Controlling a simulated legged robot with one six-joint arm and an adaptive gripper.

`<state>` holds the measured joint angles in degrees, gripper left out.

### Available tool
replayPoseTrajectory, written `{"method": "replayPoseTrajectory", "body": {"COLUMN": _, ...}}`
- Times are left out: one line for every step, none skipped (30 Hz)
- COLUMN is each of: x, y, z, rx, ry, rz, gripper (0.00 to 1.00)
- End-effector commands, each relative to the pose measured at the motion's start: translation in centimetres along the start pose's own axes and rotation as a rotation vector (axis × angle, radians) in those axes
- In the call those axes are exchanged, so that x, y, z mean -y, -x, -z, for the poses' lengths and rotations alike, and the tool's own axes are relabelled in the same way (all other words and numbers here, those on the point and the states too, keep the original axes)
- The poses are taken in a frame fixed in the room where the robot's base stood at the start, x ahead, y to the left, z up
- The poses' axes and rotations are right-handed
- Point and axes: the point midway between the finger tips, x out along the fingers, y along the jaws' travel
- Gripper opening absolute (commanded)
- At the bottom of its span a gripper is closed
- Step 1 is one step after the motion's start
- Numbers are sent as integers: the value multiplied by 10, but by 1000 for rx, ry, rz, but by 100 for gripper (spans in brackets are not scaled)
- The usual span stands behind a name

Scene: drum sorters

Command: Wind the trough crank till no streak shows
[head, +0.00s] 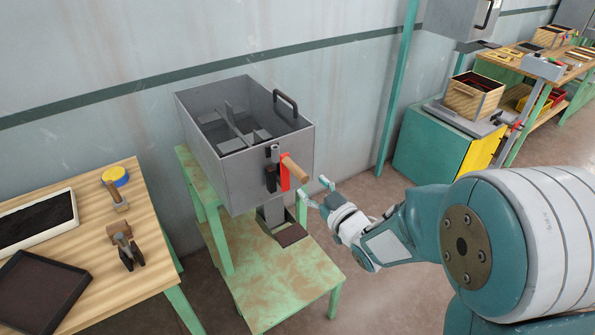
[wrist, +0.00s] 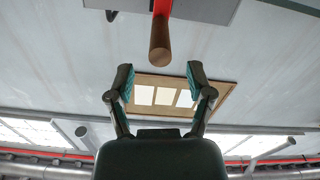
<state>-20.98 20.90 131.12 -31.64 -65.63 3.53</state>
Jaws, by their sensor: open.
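The grey metal trough (head: 238,180) stands on a green stand, open at the top with divided, dark insides. I cannot make out a streak inside it. Its crank has a red arm (head: 284,172) on the front face and a wooden handle (head: 296,169) pointing out toward my gripper. My gripper (head: 315,190) is open and empty, just right of and below the handle's end. In the wrist view, the handle (wrist: 160,42) hangs at the top centre, ahead of and between my open fingers (wrist: 160,82), apart from both.
The green stand's lower shelf (head: 290,282) is below the trough. A wooden table (head: 128,282) at left holds trays, a yellow-and-blue round item (head: 115,176) and small tools. A teal cabinet (head: 420,140) with a wooden crate (head: 473,97) stands behind right. A teal post (head: 397,85) rises between.

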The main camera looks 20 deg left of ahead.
Motion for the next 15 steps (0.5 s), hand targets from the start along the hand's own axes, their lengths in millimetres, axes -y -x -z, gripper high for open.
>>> {"method": "replayPoseTrajectory", "body": {"x": 1, "y": -11, "z": 0, "rx": -1, "ry": 0, "rz": 2, "gripper": 68}}
{"method": "replayPoseTrajectory", "body": {"x": 1, "y": -16, "z": 0, "rx": -1, "ry": 0, "rz": 3, "gripper": 68}}
{"method": "replayPoseTrajectory", "body": {"x": 1, "y": -24, "z": 0, "rx": -1, "ry": 1, "rz": 3, "gripper": 68}}
{"method": "replayPoseTrajectory", "body": {"x": 1, "y": -29, "z": 0, "rx": -1, "ry": 0, "rz": 2, "gripper": 68}}
{"method": "replayPoseTrajectory", "body": {"x": 0, "y": -35, "z": 0, "rx": -2, "ry": 0, "rz": 1, "gripper": 68}}
{"method": "replayPoseTrajectory", "body": {"x": 1, "y": -41, "z": 0, "rx": -1, "ry": 0, "rz": 1, "gripper": 68}}
{"method": "replayPoseTrajectory", "body": {"x": 1, "y": -46, "z": 0, "rx": -1, "ry": 0, "rz": 2, "gripper": 68}}
{"method": "replayPoseTrajectory", "body": {"x": 1, "y": -50, "z": 0, "rx": -1, "ry": 1, "rz": 2, "gripper": 68}}
{"method": "replayPoseTrajectory", "body": {"x": 0, "y": -55, "z": 0, "rx": -2, "ry": 1, "rz": 1, "gripper": 68}}
{"method": "replayPoseTrajectory", "body": {"x": 0, "y": -58, "z": 0, "rx": -1, "ry": 1, "rz": 1, "gripper": 68}}
{"method": "replayPoseTrajectory", "body": {"x": 0, "y": -60, "z": 0, "rx": -1, "ry": 1, "rz": 1, "gripper": 68}}
{"method": "replayPoseTrajectory", "body": {"x": 0, "y": -63, "z": 0, "rx": -1, "ry": 1, "rz": 0, "gripper": 68}}
{"method": "replayPoseTrajectory", "body": {"x": 0, "y": -65, "z": 0, "rx": -1, "ry": 1, "rz": 0, "gripper": 68}}
{"method": "replayPoseTrajectory", "body": {"x": 0, "y": -66, "z": 0, "rx": 0, "ry": 1, "rz": 0, "gripper": 68}}
{"method": "replayPoseTrajectory", "body": {"x": 0, "y": -67, "z": 0, "rx": -1, "ry": 1, "rz": 0, "gripper": 68}}
